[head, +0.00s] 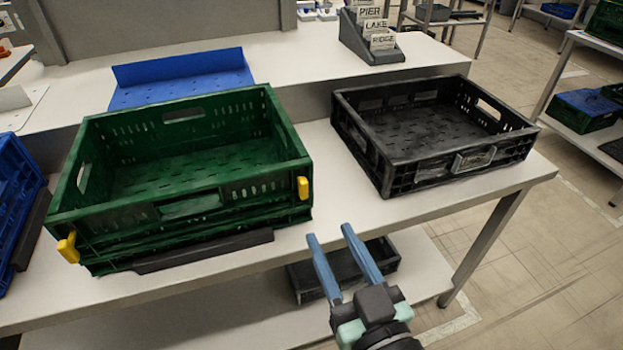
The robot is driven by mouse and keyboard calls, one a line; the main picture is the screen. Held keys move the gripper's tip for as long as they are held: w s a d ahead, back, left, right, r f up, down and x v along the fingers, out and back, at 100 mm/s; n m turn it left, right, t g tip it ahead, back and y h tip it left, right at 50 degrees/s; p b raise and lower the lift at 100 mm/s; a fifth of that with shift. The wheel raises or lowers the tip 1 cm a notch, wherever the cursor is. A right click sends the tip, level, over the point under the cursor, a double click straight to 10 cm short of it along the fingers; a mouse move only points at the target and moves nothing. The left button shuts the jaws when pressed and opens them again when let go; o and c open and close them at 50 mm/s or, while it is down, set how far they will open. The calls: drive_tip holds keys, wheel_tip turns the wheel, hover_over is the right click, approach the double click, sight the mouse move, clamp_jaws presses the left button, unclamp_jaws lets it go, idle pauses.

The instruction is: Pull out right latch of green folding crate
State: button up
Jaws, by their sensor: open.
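The green folding crate (190,205) stands upright and empty on the white table at the left, its walls raised. Its right latch (303,188) is a small yellow tab at the front right corner. Its left latch (68,247) is a yellow tab at the front left corner. My gripper (329,236) is at the lower middle, its two blue fingers apart with nothing between them. It is in front of the table edge, to the right of and below the right latch, and does not appear to touch the crate.
A black crate (462,160) stands right of the green one, with bare table between them. A dark strip (205,250) lies along the green crate's front. A blue panel (185,75) is behind it. Another dark crate (305,284) sits on the lower shelf. A blue crate (18,215) is at far left.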

sight(305, 185)
drive_tip(key=p+x, duration=0.1)
drive_tip(key=x, duration=0.9)
drive_tip(key=shift+w+a, duration=0.15)
drive_tip(key=shift+w, duration=0.15)
clamp_jaws()
idle(0.9)
